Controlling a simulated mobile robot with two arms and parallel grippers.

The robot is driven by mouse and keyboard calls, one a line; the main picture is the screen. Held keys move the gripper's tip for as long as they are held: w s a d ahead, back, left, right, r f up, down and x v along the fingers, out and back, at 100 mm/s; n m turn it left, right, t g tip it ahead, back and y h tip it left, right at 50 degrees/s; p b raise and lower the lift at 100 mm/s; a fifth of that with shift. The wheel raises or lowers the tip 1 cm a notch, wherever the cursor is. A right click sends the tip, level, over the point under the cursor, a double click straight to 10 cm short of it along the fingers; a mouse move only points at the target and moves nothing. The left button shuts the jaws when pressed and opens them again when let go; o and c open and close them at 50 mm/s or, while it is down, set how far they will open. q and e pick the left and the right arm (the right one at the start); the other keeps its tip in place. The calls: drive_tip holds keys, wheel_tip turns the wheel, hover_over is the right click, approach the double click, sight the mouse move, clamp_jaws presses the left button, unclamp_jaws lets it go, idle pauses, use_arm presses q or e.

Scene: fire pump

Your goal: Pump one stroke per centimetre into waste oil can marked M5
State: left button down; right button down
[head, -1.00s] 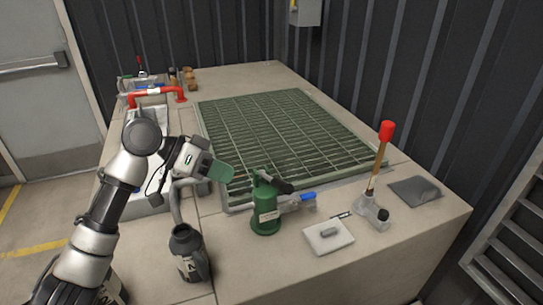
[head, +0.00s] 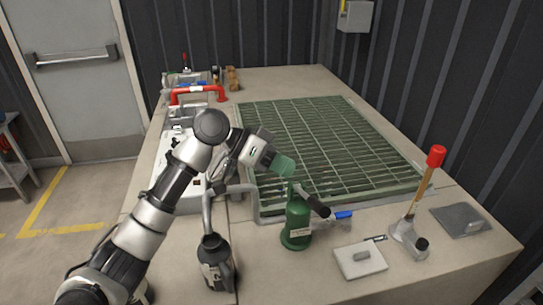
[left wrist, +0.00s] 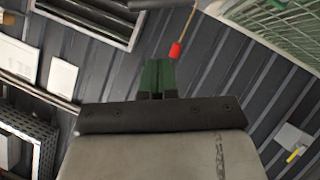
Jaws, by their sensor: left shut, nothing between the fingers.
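The green hand pump (head: 297,222) stands upright on the bench, its black handle (head: 315,203) slanting down to the right. A grey curved pipe (head: 207,208) comes down at the mouth of a dark can (head: 215,265), which bears a pale label too small to read. My left gripper (head: 284,166) is shut and empty, with green fingers just above the pump's top and apart from the handle. Its fingers also show closed in the left wrist view (left wrist: 157,78). My right gripper is out of view.
A green grating (head: 330,145) fills the bench behind the pump. A red pipe (head: 197,90) stands at the back left.

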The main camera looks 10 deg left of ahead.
sight(309, 199)
use_arm(q)
drive_tip(key=s+d+f+p, duration=0.1)
drive_tip(key=d+f+p, duration=0.1)
drive_tip(key=d+f, duration=0.3)
drive_tip(key=shift+d+f, duration=0.2)
drive_tip(key=shift+f, duration=0.2)
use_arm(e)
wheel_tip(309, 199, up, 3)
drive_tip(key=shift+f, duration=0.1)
